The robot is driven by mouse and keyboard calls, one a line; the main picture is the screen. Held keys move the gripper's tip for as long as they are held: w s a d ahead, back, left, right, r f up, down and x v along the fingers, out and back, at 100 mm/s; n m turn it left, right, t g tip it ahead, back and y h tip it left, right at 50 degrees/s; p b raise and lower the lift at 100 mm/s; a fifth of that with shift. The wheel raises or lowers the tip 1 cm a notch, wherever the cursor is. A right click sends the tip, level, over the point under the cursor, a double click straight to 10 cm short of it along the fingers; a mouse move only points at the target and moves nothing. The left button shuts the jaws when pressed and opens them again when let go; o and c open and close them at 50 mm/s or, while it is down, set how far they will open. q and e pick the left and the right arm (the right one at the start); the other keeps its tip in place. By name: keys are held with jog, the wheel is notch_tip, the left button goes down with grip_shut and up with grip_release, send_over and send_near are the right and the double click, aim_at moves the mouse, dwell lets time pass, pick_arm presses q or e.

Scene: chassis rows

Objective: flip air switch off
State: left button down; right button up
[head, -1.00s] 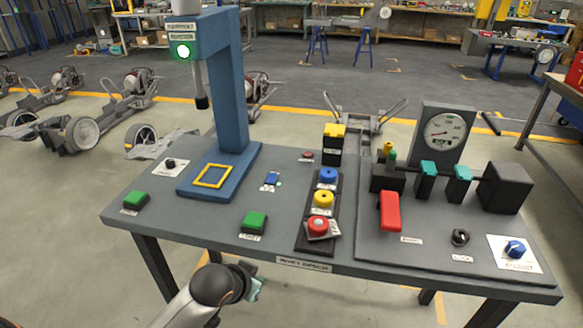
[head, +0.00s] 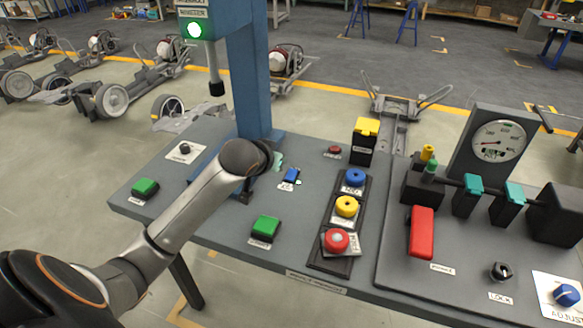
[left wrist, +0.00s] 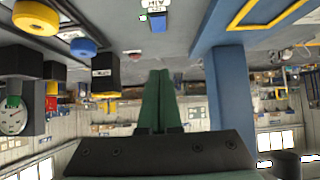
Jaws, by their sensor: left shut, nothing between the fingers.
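The air switch (head: 291,175) is a small blue rocker on the bench top, between the blue press and the row of round buttons. A small green light shows beside it. In the left wrist view, which is upside down, the blue switch (left wrist: 158,22) sits at the top edge beside its AIR label. My left gripper (head: 278,161) is just left of the switch in the head view and apart from it. Its green fingers (left wrist: 158,75) are together and empty in the left wrist view. My right gripper is not in view.
The blue press column (head: 249,85) stands close behind my left gripper. Blue, yellow and red buttons (head: 346,206) are in a row to the right, with a yellow-topped black box (head: 366,128) behind. A green button (head: 265,228) lies in front of the switch.

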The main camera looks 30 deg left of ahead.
pick_arm(q)
jog(key=shift+f, duration=0.1)
jog(key=b, duration=0.1)
send_near(295, 169)
jog(key=w, duration=0.2)
jog(key=w+a, duration=0.1)
jog(key=shift+w+r, duration=0.3)
jog(key=shift+r, duration=0.05)
jog(key=f, duration=0.3)
jog(key=shift+w+a+f+b, duration=0.15)
jog(key=shift+w+f+b, duration=0.05)
jog(key=shift+w+b, duration=0.2)
jog(key=shift+f, duration=0.45)
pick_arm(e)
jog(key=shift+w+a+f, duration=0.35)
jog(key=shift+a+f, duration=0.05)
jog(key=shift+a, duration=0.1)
